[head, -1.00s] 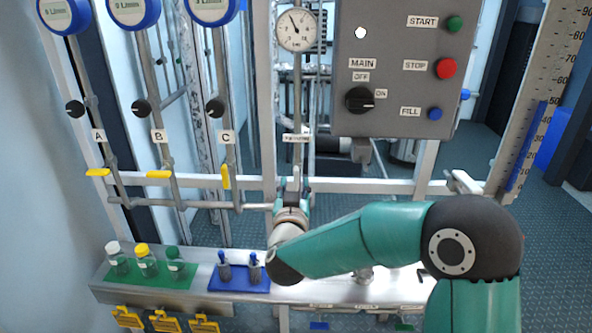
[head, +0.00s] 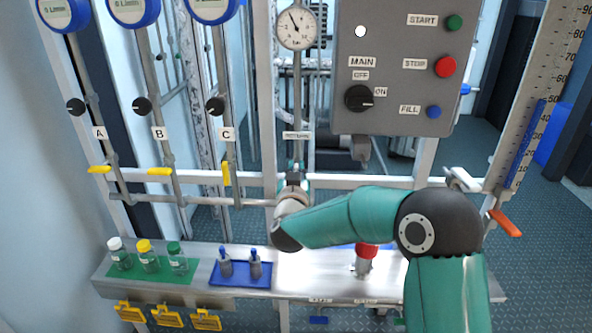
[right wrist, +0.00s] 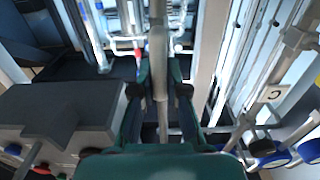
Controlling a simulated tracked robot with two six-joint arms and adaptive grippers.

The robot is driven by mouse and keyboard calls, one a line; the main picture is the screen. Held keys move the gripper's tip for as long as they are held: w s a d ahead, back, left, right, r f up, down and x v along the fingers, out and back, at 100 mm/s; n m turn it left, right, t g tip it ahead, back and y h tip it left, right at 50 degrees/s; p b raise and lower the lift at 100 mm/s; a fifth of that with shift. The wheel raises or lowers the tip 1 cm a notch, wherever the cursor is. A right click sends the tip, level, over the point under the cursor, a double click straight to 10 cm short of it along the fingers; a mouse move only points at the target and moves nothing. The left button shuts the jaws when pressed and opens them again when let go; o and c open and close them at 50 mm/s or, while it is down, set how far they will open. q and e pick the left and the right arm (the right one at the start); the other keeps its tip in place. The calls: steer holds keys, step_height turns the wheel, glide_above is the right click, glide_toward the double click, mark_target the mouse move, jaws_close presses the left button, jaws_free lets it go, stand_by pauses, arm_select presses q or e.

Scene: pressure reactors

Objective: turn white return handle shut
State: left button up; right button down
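The label on the return line (head: 297,135) sits on a vertical pipe below the round gauge. My right gripper (head: 294,178) is at this pipe, just below the label, and its wrist covers what is behind it. I cannot make out the white return handle as a separate part there. In the right wrist view my right gripper (right wrist: 161,85) has its two fingers apart, one on each side of a pale upright bar (right wrist: 158,40). Whether this bar is the handle or the pipe, I cannot tell. My left gripper is not in view.
A grey control box (head: 395,70) hangs right of the pipe. Yellow handles (head: 159,171) are on lines A, B and C at left. Another white handle (head: 462,179) and an orange handle (head: 506,223) are at right. Bottles and a blue tray (head: 240,282) stand on the bench below.

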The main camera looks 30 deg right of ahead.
stand_by(0.3)
steer(key=shift+f+m+b, duration=0.15)
steer(key=shift+m+b, duration=0.35)
steer(key=shift+b, duration=0.4)
steer(key=m+b, duration=0.5)
steer(key=d+f+m+b, duration=0.1)
steer(key=m+b, duration=0.5)
steer(key=s+f+m+b, duration=0.1)
steer(key=m+b, duration=0.4)
steer(key=b, duration=0.1)
steer(key=shift+d+m, duration=0.25)
steer(key=shift+m, duration=0.15)
steer(key=shift+f+b, duration=0.1)
steer(key=shift+b, duration=0.2)
steer(key=c, duration=1.2)
jaws_free()
steer(key=shift+r, duration=0.2)
steer(key=v, duration=1.2)
steer(key=shift+f, duration=0.1)
